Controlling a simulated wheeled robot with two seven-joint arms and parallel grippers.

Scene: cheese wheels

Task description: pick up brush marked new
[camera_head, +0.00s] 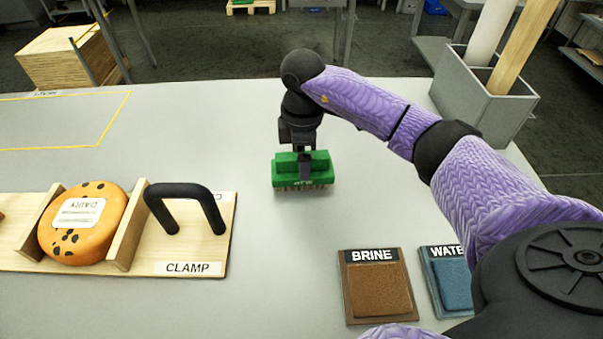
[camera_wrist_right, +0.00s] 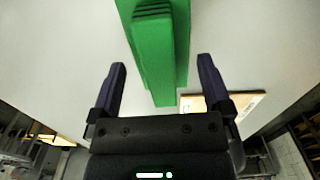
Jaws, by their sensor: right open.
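A green brush (camera_head: 302,172) with pale bristles stands on the grey table, left of the purple arm's forearm. Its front carries a small label too blurred to read. My right gripper (camera_head: 305,158) points down directly over the brush's handle. In the right wrist view the green brush (camera_wrist_right: 160,40) shows between the two open fingers of the right gripper (camera_wrist_right: 161,62), with gaps on both sides. I cannot tell how far the fingers reach down beside the handle. My left gripper is not in view.
A wooden clamp board (camera_head: 150,258) holds an orange cheese wheel (camera_head: 78,237) at left, with a black handle (camera_head: 183,192). A BRINE pad (camera_head: 380,288) and a blue WATER pad (camera_head: 452,287) lie at front right. A grey bin (camera_head: 480,100) stands at back right.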

